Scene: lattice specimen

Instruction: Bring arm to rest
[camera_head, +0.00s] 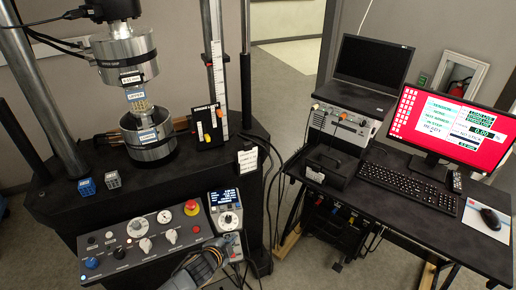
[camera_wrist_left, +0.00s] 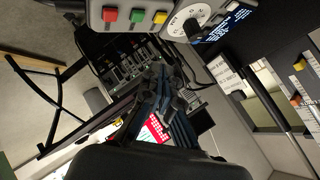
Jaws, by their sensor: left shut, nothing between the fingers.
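My left gripper (camera_head: 218,248) is at the bottom edge of the head view, in front of the control panel (camera_head: 150,240). Its fingers are closed together with nothing between them. In the left wrist view the dark closed fingers (camera_wrist_left: 160,90) point up the picture, below the panel's coloured buttons. Only part of my left arm shows, coming in from the bottom edge. My right gripper is not in view. A small yellowish lattice piece (camera_head: 141,106) sits between the upper platen (camera_head: 127,55) and the lower platen (camera_head: 147,138) of the test machine.
A blue cube (camera_head: 87,187) and a grey cube (camera_head: 113,180) lie on the machine's bed. A desk (camera_head: 420,225) at the right bears a red-screened monitor (camera_head: 452,130), a keyboard (camera_head: 408,187) and a mouse (camera_head: 490,218). Bare floor shows between machine and desk.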

